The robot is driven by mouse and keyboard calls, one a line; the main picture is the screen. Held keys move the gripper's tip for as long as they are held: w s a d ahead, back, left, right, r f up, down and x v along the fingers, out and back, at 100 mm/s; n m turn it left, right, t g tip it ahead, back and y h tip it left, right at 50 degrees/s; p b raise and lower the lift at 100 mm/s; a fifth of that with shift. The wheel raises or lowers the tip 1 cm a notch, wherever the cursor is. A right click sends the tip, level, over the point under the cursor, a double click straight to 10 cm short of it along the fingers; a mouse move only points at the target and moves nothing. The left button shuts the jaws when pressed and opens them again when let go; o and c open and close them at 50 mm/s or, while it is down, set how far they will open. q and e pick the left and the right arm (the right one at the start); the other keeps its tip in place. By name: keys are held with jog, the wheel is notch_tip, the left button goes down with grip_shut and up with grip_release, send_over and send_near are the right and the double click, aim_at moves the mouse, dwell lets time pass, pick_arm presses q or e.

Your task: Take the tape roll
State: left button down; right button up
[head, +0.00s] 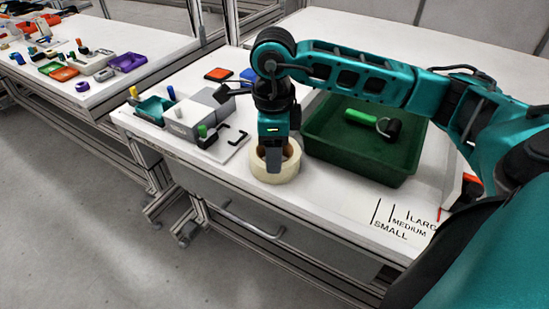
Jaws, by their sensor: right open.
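The tape roll (278,172) is a cream-coloured ring lying flat on the white table, just left of the green tray. My right gripper (273,160) points down over it from above. Its fingertips reach down at the roll's ring, in front of its brown inner side. The gripper is open. The near finger hides part of the roll, and I cannot tell whether the fingers touch it. My left gripper does not show.
A dark green tray (335,160) holds a roller with a green handle (361,117). A grey-white box (190,118) and small parts stand to the left. Size markings (392,228) lie at the front right. Another cluttered table (150,55) stands at the left.

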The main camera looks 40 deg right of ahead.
aim_at(274, 181)
notch_tip(274, 181, down, 5)
jog(key=shift+f, duration=0.2)
grip_shut()
dwell(0.5)
